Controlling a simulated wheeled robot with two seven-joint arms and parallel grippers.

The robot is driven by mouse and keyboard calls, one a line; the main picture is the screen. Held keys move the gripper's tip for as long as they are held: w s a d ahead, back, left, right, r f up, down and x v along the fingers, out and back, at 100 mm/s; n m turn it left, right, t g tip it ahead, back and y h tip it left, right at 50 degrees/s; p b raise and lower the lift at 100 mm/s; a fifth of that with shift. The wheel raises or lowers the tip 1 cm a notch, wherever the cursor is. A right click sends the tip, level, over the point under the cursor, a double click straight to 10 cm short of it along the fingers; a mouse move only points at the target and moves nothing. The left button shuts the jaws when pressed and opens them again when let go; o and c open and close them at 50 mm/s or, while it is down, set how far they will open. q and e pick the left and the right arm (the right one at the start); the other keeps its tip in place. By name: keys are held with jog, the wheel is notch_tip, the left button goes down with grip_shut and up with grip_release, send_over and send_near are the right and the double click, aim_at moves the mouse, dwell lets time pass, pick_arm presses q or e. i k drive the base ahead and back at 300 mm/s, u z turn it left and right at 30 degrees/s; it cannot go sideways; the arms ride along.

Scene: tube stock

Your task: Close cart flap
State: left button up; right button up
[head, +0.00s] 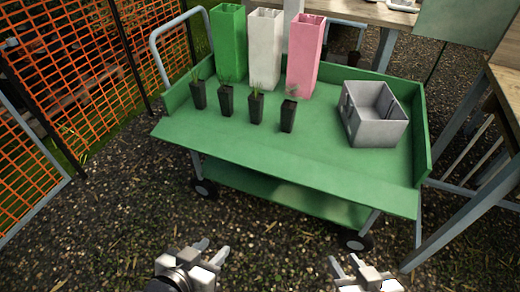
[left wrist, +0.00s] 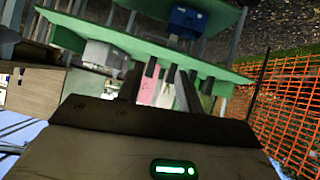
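The green cart (head: 330,145) stands in front of me. Its near-side flap (head: 280,178) is folded down and juts outward toward me, below the level of the raised side walls. My left gripper (head: 212,250) is open and empty, low in front of the flap's left half and apart from it. My right gripper (head: 347,263) looks open and empty, low in front of the flap's right half, also apart. The left wrist view shows the cart (left wrist: 190,62) beyond the left gripper's two spread fingers (left wrist: 160,90), with nothing held between them.
On the cart stand green (head: 229,42), white (head: 265,50) and pink (head: 303,55) tubes, several small potted plants (head: 256,107) and a grey bin (head: 373,115). Orange mesh fencing (head: 60,70) is at left, a wooden table (head: 505,80) at right. Gravel before the cart is clear.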

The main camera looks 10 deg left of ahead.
aim_at(372, 193)
jog(key=z, duration=1.6)
jog(key=i, duration=0.8)
jog(key=u, duration=1.85)
